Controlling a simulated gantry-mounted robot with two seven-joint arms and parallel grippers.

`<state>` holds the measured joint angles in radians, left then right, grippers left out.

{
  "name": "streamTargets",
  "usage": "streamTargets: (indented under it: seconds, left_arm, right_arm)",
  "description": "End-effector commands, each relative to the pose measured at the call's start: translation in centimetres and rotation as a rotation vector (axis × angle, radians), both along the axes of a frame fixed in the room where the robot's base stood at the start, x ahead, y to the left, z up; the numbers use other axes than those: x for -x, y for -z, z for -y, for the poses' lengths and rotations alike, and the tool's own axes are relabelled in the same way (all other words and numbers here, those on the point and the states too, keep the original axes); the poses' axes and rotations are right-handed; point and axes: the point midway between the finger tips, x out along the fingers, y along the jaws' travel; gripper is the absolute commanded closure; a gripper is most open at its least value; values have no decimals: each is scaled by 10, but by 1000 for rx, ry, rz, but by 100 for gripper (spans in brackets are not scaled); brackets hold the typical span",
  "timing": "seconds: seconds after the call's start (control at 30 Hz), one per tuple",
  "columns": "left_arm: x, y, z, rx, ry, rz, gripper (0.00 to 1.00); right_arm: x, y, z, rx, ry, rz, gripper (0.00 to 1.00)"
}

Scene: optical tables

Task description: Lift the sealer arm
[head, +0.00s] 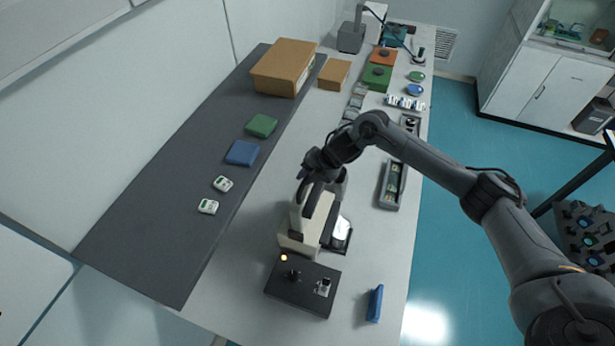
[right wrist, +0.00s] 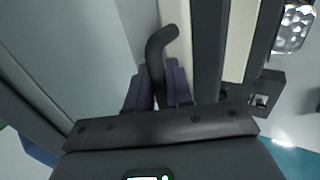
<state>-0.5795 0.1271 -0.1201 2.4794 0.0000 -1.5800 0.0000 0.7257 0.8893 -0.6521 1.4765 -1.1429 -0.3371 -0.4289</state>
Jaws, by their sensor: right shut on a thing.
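The sealer (head: 298,247) stands on the white table, with a cream body and a dark base carrying a lit lamp, a knob and a small switch. Its cream-and-dark sealer arm (head: 324,210) lies at the gripper; its exact angle is hard to tell. My right gripper (head: 303,184) reaches in from the right and is at the arm's end. In the right wrist view, the fingers (right wrist: 158,88) are shut on a curved black handle (right wrist: 160,50), beside the long cream-and-dark arm (right wrist: 236,45). My left gripper is not in view.
A blue block (head: 375,303) stands right of the sealer base. A grey tray (head: 391,186) lies near the right table edge. On the dark mat (head: 160,220) are blue and green pads and two small white devices. Cardboard boxes (head: 283,68) stand farther back.

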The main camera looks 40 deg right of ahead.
Motion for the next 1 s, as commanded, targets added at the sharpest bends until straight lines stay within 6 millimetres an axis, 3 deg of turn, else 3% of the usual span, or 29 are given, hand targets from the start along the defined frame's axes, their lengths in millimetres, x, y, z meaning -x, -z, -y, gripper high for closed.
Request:
streamTargets:
  seconds: [0.33,0.37,0.47,1.0]
  left_arm:
    - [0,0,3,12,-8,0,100]
    - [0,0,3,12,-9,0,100]
    - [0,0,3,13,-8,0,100]
    - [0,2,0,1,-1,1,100]
  right_arm:
    - [-1,1,-2,-2,0,3,100]
    - [-1,1,-2,-3,1,3,76]
    - [-1,1,-2,-2,1,1,63]
    - [4,-3,2,2,0,-3,63]
